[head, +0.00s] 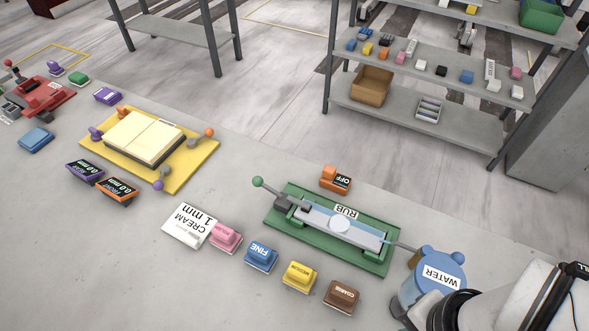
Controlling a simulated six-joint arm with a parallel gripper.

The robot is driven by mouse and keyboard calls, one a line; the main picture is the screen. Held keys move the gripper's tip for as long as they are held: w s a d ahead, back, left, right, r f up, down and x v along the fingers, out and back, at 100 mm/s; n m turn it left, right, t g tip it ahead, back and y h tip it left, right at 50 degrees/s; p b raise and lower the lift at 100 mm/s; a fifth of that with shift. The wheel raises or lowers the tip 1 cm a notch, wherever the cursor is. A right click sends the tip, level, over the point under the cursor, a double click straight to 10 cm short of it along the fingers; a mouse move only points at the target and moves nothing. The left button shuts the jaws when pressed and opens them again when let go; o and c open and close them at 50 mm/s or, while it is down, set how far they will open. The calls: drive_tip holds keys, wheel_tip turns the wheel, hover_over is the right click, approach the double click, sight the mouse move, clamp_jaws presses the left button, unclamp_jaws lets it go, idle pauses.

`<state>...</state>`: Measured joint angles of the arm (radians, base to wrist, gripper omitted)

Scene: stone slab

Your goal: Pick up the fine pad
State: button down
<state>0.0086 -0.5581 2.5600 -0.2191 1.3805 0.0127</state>
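The fine pad (261,256) is a blue block with a dark label reading FINE. It lies on the stone slab (130,270) in a row with a pink pad (226,237) to its left, a yellow medium pad (299,276) and a brown coarse pad (342,296) to its right. Nothing covers it. My gripper (424,308) is at the bottom right edge, well to the right of the fine pad and beside the blue water container. My arm and the frame edge hide much of it, so its opening does not show.
A green rubbing fixture (378,266) stands behind the pads, with an orange OFF display (335,180) beyond it. The blue water container (432,278) stands at right. A white CREAM 1 mm card (190,225) lies left of the pink pad. The slab in front of the pads is clear.

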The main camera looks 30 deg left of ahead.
idle(0.4)
drive_tip(key=shift+c, duration=0.2)
unclamp_jaws()
drive_tip(key=n+h, duration=0.2)
drive_tip(key=n, duration=2.1)
hover_over(259, 250)
wheel_tip(259, 250, down, 4)
drive_tip(key=f, duration=0.1)
drive_tip(key=shift+n, duration=0.3)
wheel_tip(259, 250, down, 15)
drive_tip(key=shift+f, duration=0.1)
